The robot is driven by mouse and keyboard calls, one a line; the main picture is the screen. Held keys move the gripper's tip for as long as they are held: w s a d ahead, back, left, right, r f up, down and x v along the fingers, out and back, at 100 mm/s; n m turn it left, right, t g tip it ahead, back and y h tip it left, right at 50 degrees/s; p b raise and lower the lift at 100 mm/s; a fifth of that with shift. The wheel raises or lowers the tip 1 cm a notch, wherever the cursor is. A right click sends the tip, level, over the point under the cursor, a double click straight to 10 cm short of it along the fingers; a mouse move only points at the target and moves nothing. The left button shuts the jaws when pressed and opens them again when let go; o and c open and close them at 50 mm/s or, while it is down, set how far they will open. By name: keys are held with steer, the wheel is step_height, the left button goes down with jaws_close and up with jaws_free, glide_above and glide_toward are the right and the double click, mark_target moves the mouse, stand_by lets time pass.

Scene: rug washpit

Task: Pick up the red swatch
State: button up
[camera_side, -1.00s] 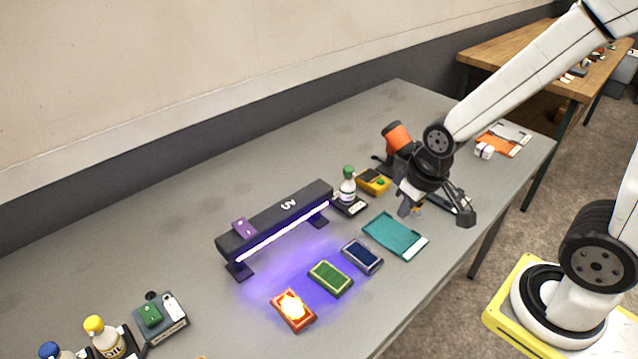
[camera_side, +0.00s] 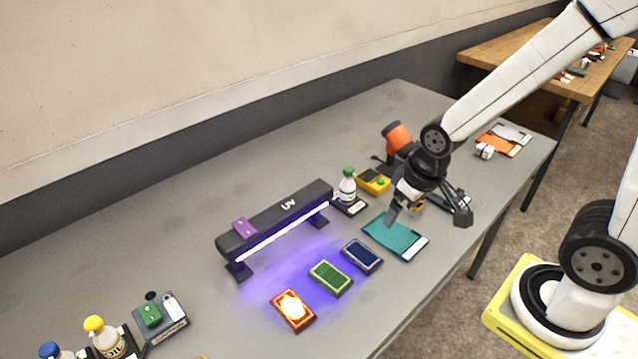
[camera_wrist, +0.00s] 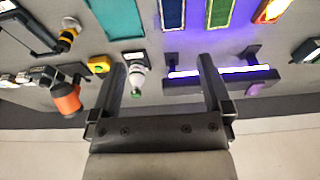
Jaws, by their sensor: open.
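The red swatch (camera_side: 293,310) lies flat on the grey table, nearest the front of a row of three swatches, with a bright glowing spot on its middle. It also shows at the top right edge of the wrist view (camera_wrist: 271,10), partly cut off. The green swatch (camera_side: 330,278) and the blue swatch (camera_side: 362,256) lie beside it in the row. My gripper (camera_side: 427,220) is open and empty above the teal tray, well to the right of the red swatch. In the wrist view its two fingers (camera_wrist: 164,75) are spread apart with nothing between them.
A lit UV lamp bar (camera_side: 275,218) stands behind the swatches, with a purple block on it. A teal tray (camera_side: 410,246) lies right of the swatches. A green-capped bottle (camera_side: 347,188) and a yellow box (camera_side: 373,182) stand behind the tray.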

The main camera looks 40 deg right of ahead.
steer(key=w+a+f+g, duration=0.1)
steer(key=w+a+f, duration=0.2)
steer(key=w+a, duration=0.5)
steer(key=g, duration=0.2)
glide_above(293, 307)
steer(key=shift+m, duration=0.3)
step_height(293, 307, down, 6)
steer(key=shift+r, duration=0.1)
steer(key=shift+f, duration=1.3)
steer(key=shift+f, duration=2.6)
